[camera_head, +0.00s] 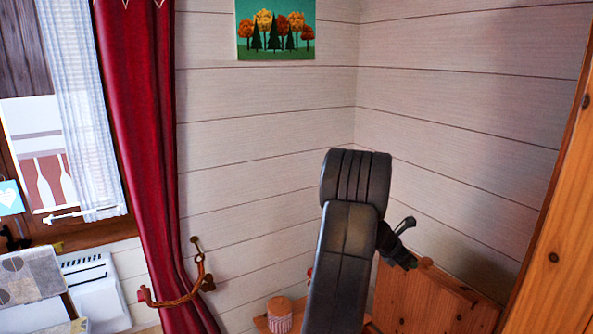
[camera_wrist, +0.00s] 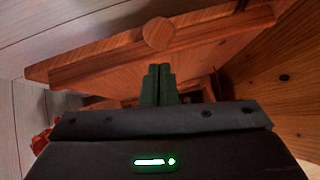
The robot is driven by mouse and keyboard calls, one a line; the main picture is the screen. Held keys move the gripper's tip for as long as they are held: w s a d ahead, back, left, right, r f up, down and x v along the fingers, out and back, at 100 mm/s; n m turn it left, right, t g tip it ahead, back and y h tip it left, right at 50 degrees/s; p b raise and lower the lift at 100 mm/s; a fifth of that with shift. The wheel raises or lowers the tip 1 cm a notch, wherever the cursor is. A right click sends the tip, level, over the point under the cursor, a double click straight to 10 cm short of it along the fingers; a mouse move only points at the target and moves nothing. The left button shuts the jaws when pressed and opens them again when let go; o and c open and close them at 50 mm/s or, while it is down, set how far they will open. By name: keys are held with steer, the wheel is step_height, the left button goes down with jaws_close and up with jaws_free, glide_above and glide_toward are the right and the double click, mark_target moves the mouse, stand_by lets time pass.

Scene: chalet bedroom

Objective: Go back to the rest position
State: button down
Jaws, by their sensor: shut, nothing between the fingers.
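My gripper (camera_wrist: 158,72) shows in the wrist view with its two dark green fingers together and nothing between them. In the head view my dark arm rises in the middle right of the picture, and its end hangs over a pine board (camera_head: 425,300), where the fingers cannot be made out clearly. In the wrist view a wooden piece with a round knob (camera_wrist: 158,33) lies beyond the fingertips. I cannot tell whether the fingertips touch it.
A tall pine panel (camera_head: 555,230) stands at the right edge. A small wooden stand (camera_head: 263,324) with a striped jar (camera_head: 279,315) is left of my arm. A red curtain (camera_head: 145,150), a curved wooden hook (camera_head: 178,300) and a white heater (camera_head: 97,290) are at the left.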

steer(key=shift+w+d, duration=0.3)
steer(key=shift+d, duration=0.55)
steer(key=shift+a, duration=0.1)
steer(key=shift+s+a+r, duration=0.1)
